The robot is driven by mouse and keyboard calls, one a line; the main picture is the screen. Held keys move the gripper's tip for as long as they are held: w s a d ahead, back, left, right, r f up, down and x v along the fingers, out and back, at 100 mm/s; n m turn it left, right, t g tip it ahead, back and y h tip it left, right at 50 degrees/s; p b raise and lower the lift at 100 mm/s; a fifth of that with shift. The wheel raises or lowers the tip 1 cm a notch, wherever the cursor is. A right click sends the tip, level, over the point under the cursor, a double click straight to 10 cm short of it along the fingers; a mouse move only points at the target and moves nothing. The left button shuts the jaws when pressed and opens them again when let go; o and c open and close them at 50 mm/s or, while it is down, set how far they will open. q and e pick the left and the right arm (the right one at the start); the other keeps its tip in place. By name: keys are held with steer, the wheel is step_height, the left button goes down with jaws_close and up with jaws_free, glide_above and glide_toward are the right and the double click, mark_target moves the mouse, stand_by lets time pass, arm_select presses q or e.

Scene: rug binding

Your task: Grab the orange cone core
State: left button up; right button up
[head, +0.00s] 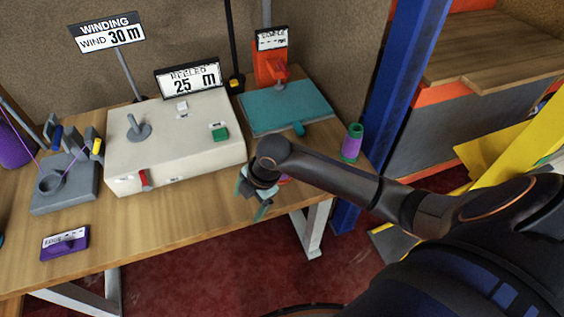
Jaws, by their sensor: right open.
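My right arm reaches in from the right, over the front right edge of the wooden table. Its gripper (254,197) is open and points down at that edge. A small patch of pinkish colour shows beside the gripper, mostly hidden by my wrist. I cannot tell whether it is the orange cone core. No orange cone shows clearly elsewhere. A green and purple cone (351,143) stands upright at the table's right end. My left gripper is not in view.
A cream winding machine (175,150) with a "25 m" display stands mid-table. A teal plate with an orange stand (268,66) is behind the gripper. A grey fixture (66,185) and purple label block (65,243) are left. A blue post (400,90) rises right.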

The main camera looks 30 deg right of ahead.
steer(key=w+d+r+n+g+h, duration=0.1)
steer(key=w+d+r+n, duration=0.25)
steer(key=d+r, duration=0.35)
steer(key=w+d+r+n+g+h, duration=0.1)
steer(key=w+d+r+n+h, duration=0.1)
steer(key=d+r+n, duration=0.35)
steer(key=shift+m, duration=0.5)
steer(key=f, duration=0.7)
steer(key=d+f, duration=0.1)
steer(key=f, duration=0.3)
steer(key=shift+f+b, duration=0.25)
steer(key=shift+b, duration=0.15)
jaws_close()
steer(key=shift+r, duration=0.1)
